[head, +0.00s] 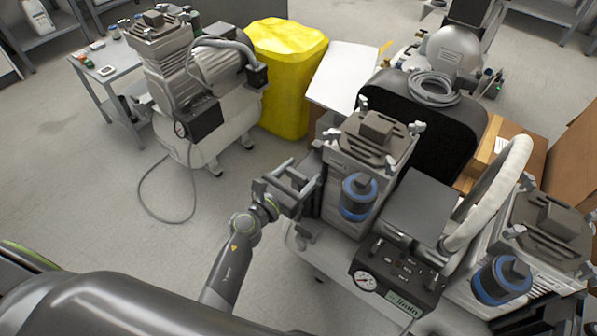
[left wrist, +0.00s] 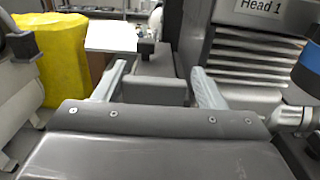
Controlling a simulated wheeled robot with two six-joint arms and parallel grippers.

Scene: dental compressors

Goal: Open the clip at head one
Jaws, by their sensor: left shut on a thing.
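Head one (head: 370,140) is a grey ribbed compressor head with a dark cap and a blue-banded filter (head: 359,197) on its front. In the left wrist view its "Head 1" label (left wrist: 265,8) shows at the upper right, above dark fins. My left gripper (head: 297,186) is at the left side of head one, level with its lower body. In the left wrist view the fingers (left wrist: 158,85) stand apart, with a grey block between them. The gripper is shut on the clip, which the gripper largely hides. My right gripper is not in view.
A second head (head: 540,235) with a blue filter stands at the right. A gauge panel (head: 395,278) and thick pale hose (head: 495,190) lie between. Another compressor (head: 195,90) and a yellow bin (head: 287,75) stand behind. Floor to the left is mostly clear.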

